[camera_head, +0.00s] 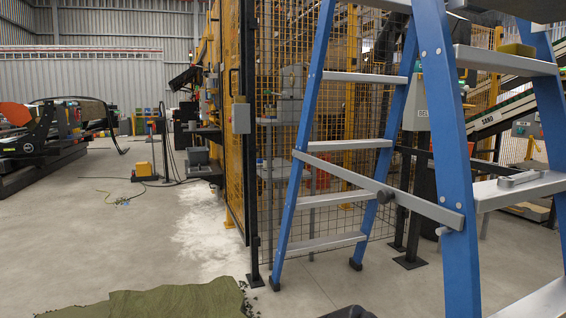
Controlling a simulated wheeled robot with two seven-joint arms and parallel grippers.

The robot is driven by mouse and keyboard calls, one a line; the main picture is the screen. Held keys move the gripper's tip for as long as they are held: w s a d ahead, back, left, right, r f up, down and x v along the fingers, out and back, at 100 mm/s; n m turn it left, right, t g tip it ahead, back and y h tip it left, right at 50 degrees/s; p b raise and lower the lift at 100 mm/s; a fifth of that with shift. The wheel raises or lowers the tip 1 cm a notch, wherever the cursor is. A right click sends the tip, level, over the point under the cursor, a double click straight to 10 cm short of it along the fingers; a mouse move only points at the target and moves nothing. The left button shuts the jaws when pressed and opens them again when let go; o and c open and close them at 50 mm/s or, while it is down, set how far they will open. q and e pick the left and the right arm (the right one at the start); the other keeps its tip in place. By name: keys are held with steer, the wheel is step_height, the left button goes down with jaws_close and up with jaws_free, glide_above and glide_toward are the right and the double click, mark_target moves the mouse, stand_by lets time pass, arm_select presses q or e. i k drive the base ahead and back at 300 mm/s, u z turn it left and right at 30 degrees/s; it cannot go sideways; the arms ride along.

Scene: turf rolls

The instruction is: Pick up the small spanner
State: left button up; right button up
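I cannot make out a small spanner for certain. A small grey metal object (518,180) lies on a step of the blue stepladder (440,120) at the right; its shape is too small to tell whether it is a spanner.
The stepladder stands close at the right, before a yellow mesh fence (335,100). A sponge-like olive block (517,50) sits on a higher step. A green turf piece (165,302) lies at the bottom left. The concrete floor (90,230) at left is mostly clear.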

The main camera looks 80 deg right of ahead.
mark_target(509, 182)
steer(key=u, duration=0.05)
steer(key=k, duration=2.75)
steer(key=z, duration=0.8)
